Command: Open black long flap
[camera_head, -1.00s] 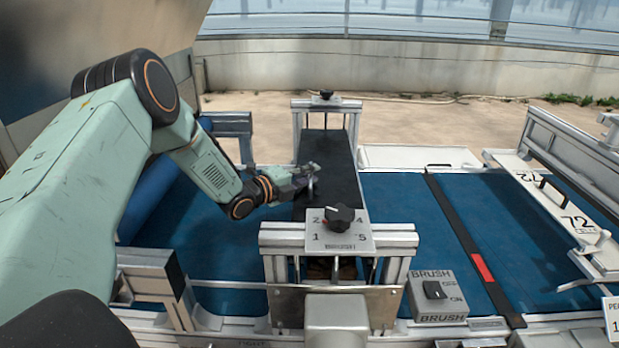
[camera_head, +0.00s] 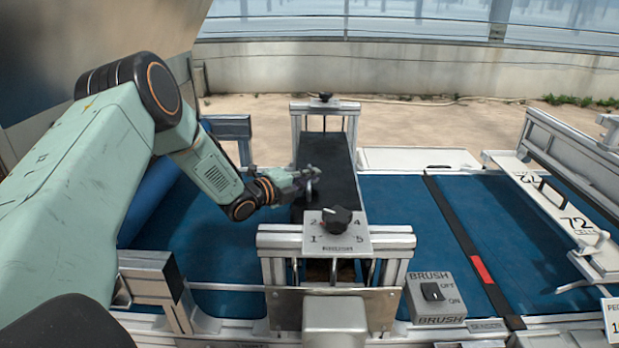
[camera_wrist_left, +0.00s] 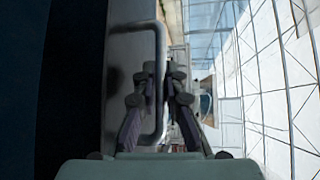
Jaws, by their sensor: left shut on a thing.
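The black long flap (camera_head: 325,150) runs front to back between two metal end frames, over the blue belt. Its metal handle (camera_wrist_left: 158,80) is a U-shaped bar in the left wrist view. My left gripper (camera_head: 307,177) reaches in from the left to the flap's handle. In the left wrist view my left gripper (camera_wrist_left: 160,75) has its fingers closed together around the handle bar. The flap looks closed or nearly so in the head view; its exact tilt is hard to tell. My right gripper is not in view.
The blue belt (camera_head: 400,230) extends on both sides. A white hinged plate marked 72 (camera_head: 560,205) stands at the right.

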